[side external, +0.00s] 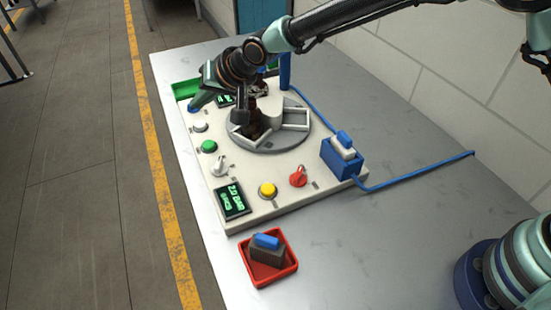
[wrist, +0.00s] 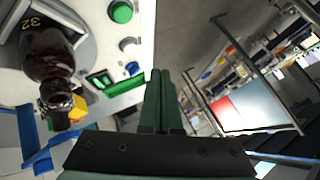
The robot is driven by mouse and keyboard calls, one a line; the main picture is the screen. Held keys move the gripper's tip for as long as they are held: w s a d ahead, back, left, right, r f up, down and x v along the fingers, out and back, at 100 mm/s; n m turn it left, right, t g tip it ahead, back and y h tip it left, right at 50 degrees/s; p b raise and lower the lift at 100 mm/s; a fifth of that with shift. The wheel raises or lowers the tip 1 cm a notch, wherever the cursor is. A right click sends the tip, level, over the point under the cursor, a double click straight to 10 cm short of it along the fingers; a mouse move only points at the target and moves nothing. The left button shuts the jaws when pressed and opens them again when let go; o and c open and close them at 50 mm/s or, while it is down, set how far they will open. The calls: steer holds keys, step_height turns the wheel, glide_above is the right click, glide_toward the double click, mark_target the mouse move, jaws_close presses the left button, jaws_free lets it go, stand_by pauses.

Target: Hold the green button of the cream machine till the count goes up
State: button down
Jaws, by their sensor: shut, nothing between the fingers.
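The cream machine (side external: 250,207) lies on the grey table. Its round green button (side external: 209,147) is on the left side, uncovered; it also shows at the top of the wrist view (wrist: 121,12). A white button (side external: 200,127) and a blue button (wrist: 133,68) follow behind it. My gripper (side external: 194,105) is shut and empty, pointing down by the blue button, past the white one from the green. In the wrist view its fingertips (wrist: 160,74) show right of the blue button; I cannot tell whether they touch anything. A small display (side external: 225,100) is partly hidden behind my gripper.
A grey turntable (side external: 268,149) carries an amber bottle (wrist: 47,60). A blue box (side external: 340,160) has a cable. A red tray (side external: 285,277) stands in front.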

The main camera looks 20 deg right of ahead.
glide_toward(204, 142)
steer(key=shift+w+a+f, duration=0.65)
steer(key=shift+w+a, duration=0.05)
steer(key=shift+w, duration=0.25)
steer(key=shift+w+a+f, duration=0.65)
steer(key=shift+w+a, duration=0.05)
steer(key=shift+w, duration=0.2)
steer(key=shift+f, duration=0.15)
stand_by(0.9)
steer(key=shift+f, duration=0.25)
steer(key=shift+f, duration=0.55)
stand_by(3.9)
